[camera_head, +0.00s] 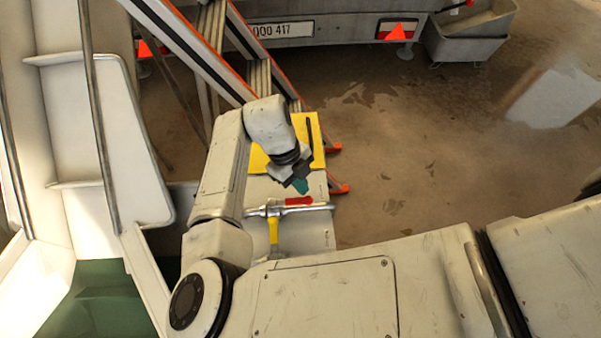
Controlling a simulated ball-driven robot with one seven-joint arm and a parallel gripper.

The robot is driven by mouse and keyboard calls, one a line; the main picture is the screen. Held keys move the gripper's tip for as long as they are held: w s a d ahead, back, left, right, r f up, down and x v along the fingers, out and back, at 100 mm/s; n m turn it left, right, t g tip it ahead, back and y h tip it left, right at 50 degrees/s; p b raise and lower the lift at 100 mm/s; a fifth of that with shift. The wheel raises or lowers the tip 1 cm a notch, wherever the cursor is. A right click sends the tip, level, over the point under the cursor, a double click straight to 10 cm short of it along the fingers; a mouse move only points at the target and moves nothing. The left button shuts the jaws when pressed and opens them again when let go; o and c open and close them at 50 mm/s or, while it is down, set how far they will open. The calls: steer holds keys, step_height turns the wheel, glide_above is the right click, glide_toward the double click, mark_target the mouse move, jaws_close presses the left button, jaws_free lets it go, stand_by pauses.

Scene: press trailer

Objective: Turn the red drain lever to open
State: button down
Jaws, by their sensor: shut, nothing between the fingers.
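The red drain lever (299,201) lies across the picture, in line with a silver pipe (318,208) just below and around it. A yellow lever (273,229) points down from the same pipe, to its left. My gripper (301,187) is shut and empty, with teal-green fingertips pointing down. In the picture the tips are just above the red lever. I cannot tell whether they touch it or how far apart they are in height.
A yellow panel (259,158) stands behind my gripper. Ladder-like rails with orange edges (225,50) rise behind my arm at the left. A pale stepped structure (105,140) stands at far left. The brown floor (420,140) at right is open, with a pale bin (468,40) at the back.

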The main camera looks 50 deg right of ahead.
steer(key=b+v, duration=0.1)
steer(key=v, duration=1)
steer(key=shift+b, duration=0.35)
steer(key=shift+f, duration=0.1)
